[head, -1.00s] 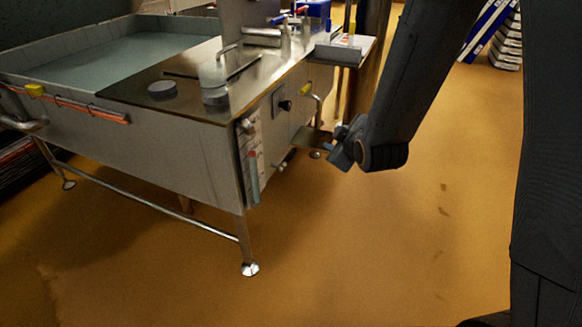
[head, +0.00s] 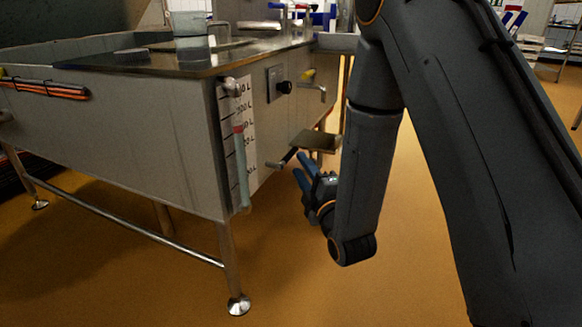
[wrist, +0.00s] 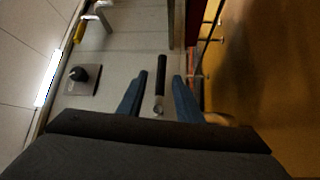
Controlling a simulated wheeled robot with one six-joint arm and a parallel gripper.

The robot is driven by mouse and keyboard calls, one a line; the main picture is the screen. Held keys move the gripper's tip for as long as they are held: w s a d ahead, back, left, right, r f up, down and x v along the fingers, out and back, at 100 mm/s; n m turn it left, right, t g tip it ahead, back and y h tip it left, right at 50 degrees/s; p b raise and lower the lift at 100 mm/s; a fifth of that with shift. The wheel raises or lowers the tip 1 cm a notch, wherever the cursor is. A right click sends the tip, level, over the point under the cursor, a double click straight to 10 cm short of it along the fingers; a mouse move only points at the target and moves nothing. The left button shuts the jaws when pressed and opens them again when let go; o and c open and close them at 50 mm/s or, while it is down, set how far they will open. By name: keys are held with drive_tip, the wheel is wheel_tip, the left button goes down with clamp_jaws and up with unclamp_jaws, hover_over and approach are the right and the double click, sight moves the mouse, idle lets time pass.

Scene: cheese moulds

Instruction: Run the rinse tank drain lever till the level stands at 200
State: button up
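The rinse tank (head: 150,130) is a grey steel tank on legs, at left in the head view. Its level gauge (head: 241,150) is an upright tube beside a white scale near the corner. A red marker (head: 238,128) in the tube stands below a label that seems to read 200 L; the other labels are hard to read. The drain lever (head: 288,157) has a black grip and a metal pivot low on the end face. It also shows in the wrist view (wrist: 161,76). My gripper (head: 300,176) is open, its blue fingers either side of the lever in the wrist view; contact is unclear.
A black knob (head: 284,87) on a plate and a tap with a yellow handle (head: 310,80) sit above the lever. A small metal shelf (head: 316,141) juts out close above my gripper. The tank's leg (head: 232,270) stands at front. The orange floor is clear around it.

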sight(291, 151)
drive_tip(key=b+x, duration=0.3)
drive_tip(key=x, duration=0.5)
drive_tip(key=shift+s+a+f, duration=0.1)
drive_tip(key=shift+a+f, duration=0.05)
drive_tip(key=shift+f, duration=0.05)
drive_tip(key=shift+c, duration=0.4)
clamp_jaws()
